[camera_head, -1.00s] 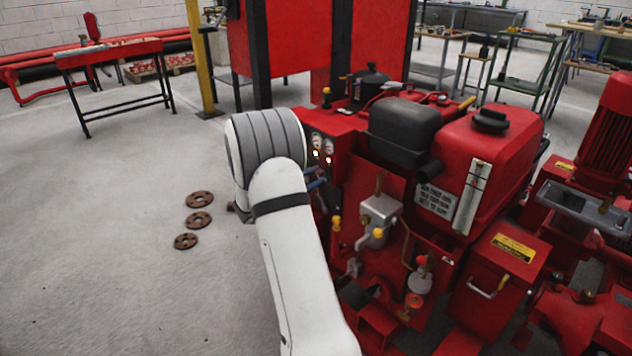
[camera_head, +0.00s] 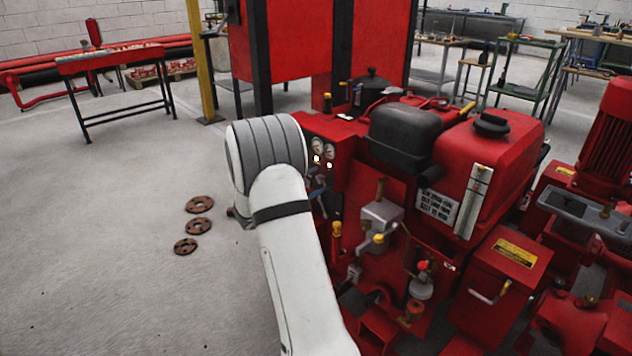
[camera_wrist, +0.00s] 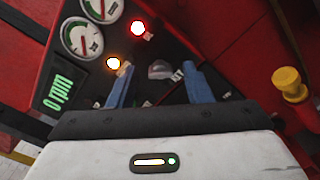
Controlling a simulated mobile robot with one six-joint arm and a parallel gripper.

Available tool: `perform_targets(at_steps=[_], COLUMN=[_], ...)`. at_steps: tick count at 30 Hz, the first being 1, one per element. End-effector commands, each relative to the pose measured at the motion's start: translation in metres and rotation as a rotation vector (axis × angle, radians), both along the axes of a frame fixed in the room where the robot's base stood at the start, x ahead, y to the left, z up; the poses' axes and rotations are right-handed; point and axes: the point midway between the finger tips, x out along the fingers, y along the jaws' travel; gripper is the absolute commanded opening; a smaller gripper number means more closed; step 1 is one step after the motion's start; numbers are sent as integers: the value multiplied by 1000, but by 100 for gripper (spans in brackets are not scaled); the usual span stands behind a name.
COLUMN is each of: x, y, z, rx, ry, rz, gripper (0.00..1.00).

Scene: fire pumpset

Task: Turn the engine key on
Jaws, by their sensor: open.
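The engine control panel (camera_wrist: 150,30) fills the upper wrist view. A small grey rounded part (camera_wrist: 160,70), which may be the key switch, shows between my fingertips. The key itself cannot be made out clearly. My gripper (camera_wrist: 158,78) is open, with one blue finger on each side of that part; I cannot tell whether either touches it. A small beige tab (camera_wrist: 124,69) shows at the left fingertip. A red lamp (camera_wrist: 138,27) and an amber lamp (camera_wrist: 113,63) are lit. In the head view my arm hides part of the panel.
A yellow knob (camera_wrist: 287,80) stands right of my gripper. Two gauges (camera_wrist: 82,38) sit at the panel's upper left. The red fuel tank (camera_head: 485,150) and black box (camera_head: 403,130) are right of the panel.

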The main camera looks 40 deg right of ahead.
Motion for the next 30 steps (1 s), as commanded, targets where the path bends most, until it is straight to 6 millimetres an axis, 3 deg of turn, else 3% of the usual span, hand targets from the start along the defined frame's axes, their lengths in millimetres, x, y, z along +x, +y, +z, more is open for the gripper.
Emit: perform_targets(at_steps=[5, 18, 30], x=[0, -5, -6], y=[5, 71, 78], z=[1, 2, 0], rx=[0, 0, 0], ry=[0, 0, 0], rz=[0, 1, 0], gripper=[45, 45, 45])
